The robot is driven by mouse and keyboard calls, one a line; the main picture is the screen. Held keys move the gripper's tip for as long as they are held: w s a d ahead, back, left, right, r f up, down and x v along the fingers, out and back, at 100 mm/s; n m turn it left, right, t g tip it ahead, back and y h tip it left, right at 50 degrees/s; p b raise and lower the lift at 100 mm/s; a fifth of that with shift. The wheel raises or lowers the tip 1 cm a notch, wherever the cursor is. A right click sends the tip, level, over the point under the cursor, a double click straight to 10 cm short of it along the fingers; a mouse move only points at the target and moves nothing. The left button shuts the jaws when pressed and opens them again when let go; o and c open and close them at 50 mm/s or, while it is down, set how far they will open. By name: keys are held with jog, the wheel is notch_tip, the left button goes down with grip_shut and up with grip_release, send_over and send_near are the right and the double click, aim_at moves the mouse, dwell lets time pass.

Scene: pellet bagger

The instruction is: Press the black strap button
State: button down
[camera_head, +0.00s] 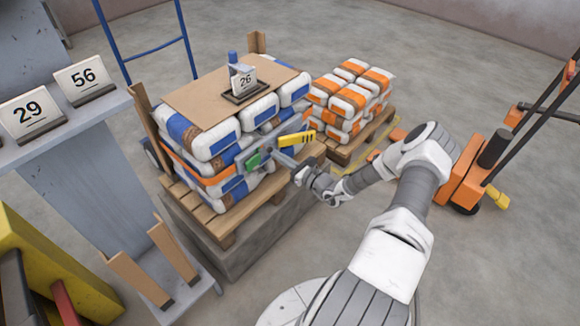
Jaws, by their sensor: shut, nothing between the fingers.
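A strapping tool (263,145) sits against the front side of the bag stack (210,142), at an orange strap (205,180). It has a grey body, a green part (253,162) and a yellow piece (297,139) with a dark end. I cannot clearly pick out the black strap button at this size; part of the tool is hidden by my gripper. My gripper (277,155) is shut and empty. Its fingertips point left at the tool, just right of the green part. I cannot tell whether they touch it.
The stack stands on a wooden pallet (228,222) over a concrete block (235,255). A cardboard sheet with a 26 sign (244,79) lies on top. A second pallet of orange-banded bags (350,98) is behind right. A grey shelf (70,130) stands left, an orange pallet jack (465,180) right.

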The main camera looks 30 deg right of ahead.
jog(key=shift+w+a, duration=0.15)
jog(key=shift+w, duration=0.3)
